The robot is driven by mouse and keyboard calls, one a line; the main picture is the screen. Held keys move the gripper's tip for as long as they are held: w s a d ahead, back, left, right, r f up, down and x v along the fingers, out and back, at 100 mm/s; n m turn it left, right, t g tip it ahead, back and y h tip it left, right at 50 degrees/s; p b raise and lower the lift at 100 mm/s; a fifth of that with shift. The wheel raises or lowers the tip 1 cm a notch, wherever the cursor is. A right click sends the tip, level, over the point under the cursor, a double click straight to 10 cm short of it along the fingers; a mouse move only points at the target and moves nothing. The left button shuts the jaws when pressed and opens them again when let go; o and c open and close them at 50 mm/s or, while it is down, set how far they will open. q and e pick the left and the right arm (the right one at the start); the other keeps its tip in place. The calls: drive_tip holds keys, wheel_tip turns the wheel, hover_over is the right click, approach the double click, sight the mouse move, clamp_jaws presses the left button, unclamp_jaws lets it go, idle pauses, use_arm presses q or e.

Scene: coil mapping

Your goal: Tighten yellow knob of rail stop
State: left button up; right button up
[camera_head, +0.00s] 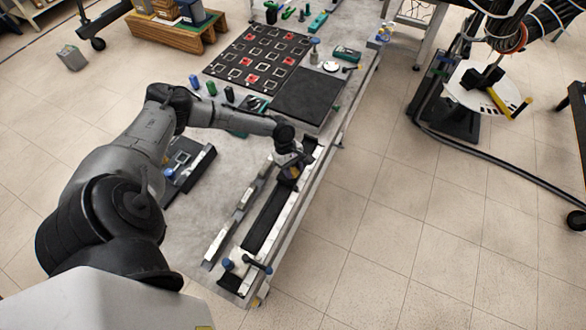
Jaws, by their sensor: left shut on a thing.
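My left gripper (290,172) is over the far part of a long rail (264,222) that runs along the right side of the grey table. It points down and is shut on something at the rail. A small yellowish patch shows at its fingertips, which may be the yellow knob of the rail stop. The wrist and fingers hide most of the stop, so I cannot tell how the knob sits. My right gripper is not in view.
Blue knobs and a black lever (257,264) stand at the rail's near end. A black board with squares (258,57) and a dark plate (309,97) lie farther back. Small bottles (211,88) stand beyond my forearm.

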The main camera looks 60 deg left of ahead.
use_arm(q)
drive_tip(key=shift+r+m+g+p, duration=0.1)
drive_tip(key=shift+m+g+p, duration=0.3)
drive_tip(key=shift+m+p, duration=0.4)
drive_tip(key=shift+m+g, duration=0.5)
drive_tip(key=shift+m, duration=1)
drive_tip(key=o, duration=0.9)
drive_tip(key=shift+a+r, duration=0.1)
drive_tip(key=shift+r, duration=0.05)
drive_tip(key=v, duration=1.3)
drive_tip(key=shift+r+p, duration=0.15)
drive_tip(key=shift+p, duration=0.15)
